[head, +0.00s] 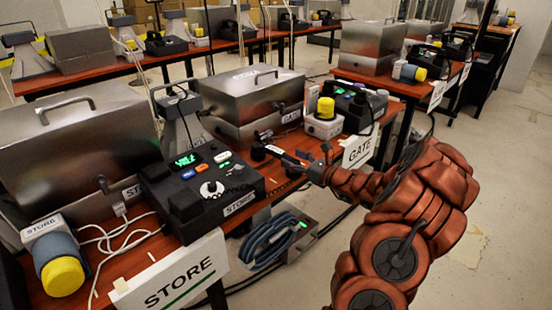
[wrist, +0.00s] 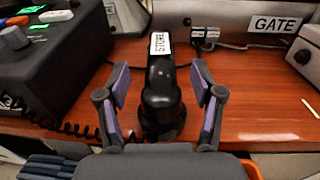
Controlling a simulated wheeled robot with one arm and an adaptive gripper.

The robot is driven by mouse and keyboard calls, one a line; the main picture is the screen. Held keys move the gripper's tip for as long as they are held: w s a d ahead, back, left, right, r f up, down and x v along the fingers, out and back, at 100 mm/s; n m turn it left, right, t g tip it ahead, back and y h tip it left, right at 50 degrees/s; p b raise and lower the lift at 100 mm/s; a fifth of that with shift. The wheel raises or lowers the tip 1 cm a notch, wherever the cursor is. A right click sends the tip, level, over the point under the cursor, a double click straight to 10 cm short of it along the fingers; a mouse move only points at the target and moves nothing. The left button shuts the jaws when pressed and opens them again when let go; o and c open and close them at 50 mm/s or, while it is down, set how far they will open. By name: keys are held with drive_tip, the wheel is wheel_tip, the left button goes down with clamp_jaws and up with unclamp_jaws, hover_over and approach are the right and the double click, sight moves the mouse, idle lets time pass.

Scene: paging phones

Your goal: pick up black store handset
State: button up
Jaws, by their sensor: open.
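The black store handset (wrist: 161,85) lies on the reddish wooden table with a white STORE label on top and a rounded black end toward me. In the head view the handset (head: 259,151) is small and partly hidden by my gripper. My gripper (wrist: 160,80) is open, with one finger on each side of the handset and visible gaps between. In the head view my gripper (head: 314,164) reaches in from the right at the table's front edge. The black STORE phone base (head: 205,178), with a green display, stands left of the handset.
A coiled cord (wrist: 62,128) runs left of the handset. A metal case (head: 252,95) stands behind. A white GATE sign (head: 358,148) and a yellow-capped device (head: 324,115) are to the right. A STORE sign (head: 172,275) hangs at the front. A blue hose (head: 268,240) sits below the table.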

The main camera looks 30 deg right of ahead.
sight(284, 154)
drive_tip(key=shift+x, duration=2.2)
drive_tip(key=shift+r, duration=0.1)
drive_tip(key=shift+c, duration=0.3)
clamp_jaws()
